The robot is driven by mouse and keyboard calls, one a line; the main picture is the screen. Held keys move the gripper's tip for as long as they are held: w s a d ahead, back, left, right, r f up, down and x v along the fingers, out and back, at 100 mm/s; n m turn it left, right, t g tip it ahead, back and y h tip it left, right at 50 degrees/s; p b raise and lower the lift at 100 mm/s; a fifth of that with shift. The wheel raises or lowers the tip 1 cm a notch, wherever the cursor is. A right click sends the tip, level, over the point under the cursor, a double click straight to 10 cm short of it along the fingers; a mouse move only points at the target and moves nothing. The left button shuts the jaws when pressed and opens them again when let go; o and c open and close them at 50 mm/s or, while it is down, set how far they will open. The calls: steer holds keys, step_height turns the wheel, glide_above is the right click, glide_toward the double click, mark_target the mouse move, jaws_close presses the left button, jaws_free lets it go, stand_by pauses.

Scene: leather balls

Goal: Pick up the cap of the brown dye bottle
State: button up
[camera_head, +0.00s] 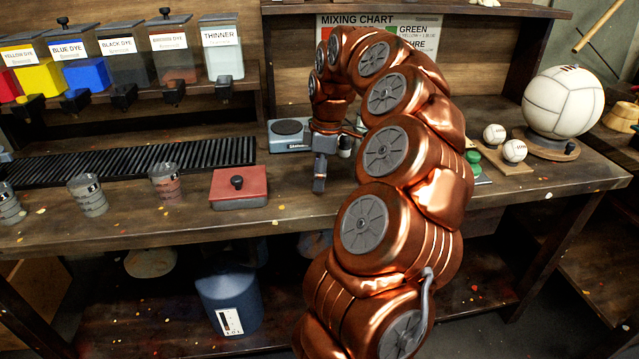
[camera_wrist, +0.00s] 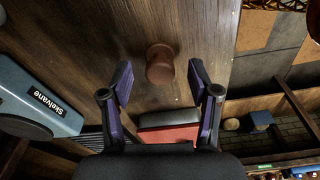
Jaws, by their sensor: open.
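In the wrist view a small brown bottle-like thing (camera_wrist: 160,64) with a rounded brown top stands on the wooden bench, seen from above. The top could be its cap; no label shows on it. My gripper (camera_wrist: 160,80) is open, its two purple-lined fingers apart to the left and right of this thing, with clear gaps and no contact seen. In the head view my gripper (camera_head: 320,180) points down over the bench, and I cannot make out the small brown thing there. A container labelled brown dye (camera_head: 174,55) stands on the rear shelf.
A blue-grey scale (camera_head: 288,137) stands behind my gripper; it is at left in the wrist view (camera_wrist: 35,95). A red box (camera_head: 239,188) with a black knob, cups (camera_head: 165,183) and a black ribbed mat (camera_head: 130,162) lie left. Balls (camera_head: 514,151) sit right.

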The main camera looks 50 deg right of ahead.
steer(key=shift+a+f, duration=0.1)
steer(key=shift+f, duration=0.7)
steer(key=shift+c, duration=0.4)
steer(key=c, duration=1)
